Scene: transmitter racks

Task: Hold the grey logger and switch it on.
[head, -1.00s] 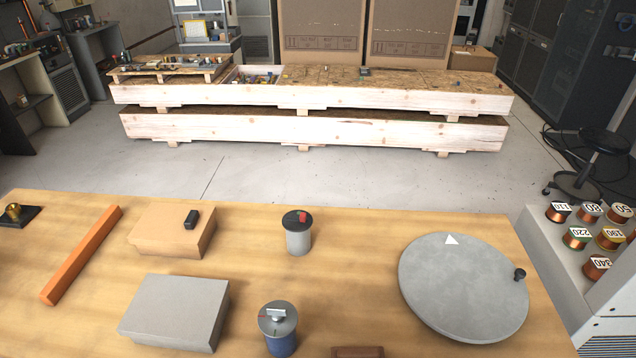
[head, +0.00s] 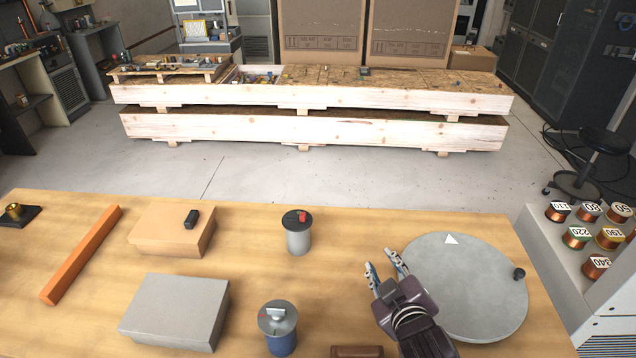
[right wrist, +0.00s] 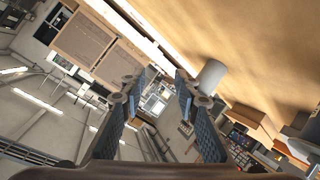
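The grey logger (head: 298,238), a grey cylinder with a black top and a small red switch, stands upright on the table's right-centre part. A second cylinder (head: 278,342), grey-topped with a bar handle and a blue lower body, stands nearer the front. My right gripper (head: 380,264) is open and empty, over the left edge of the grey disc, to the right of and nearer than the logger. In the right wrist view its fingers (right wrist: 160,88) are spread, with a plain grey cylinder (right wrist: 211,76), apparently the logger, beyond the right finger. My left gripper is not in view.
A round grey disc (head: 470,290) with a white triangle and black knob lies at right. A grey box (head: 175,312), a tan box (head: 165,235) with a black item and an orange bar (head: 82,255) lie left. A brown object (head: 356,352) is at the front edge.

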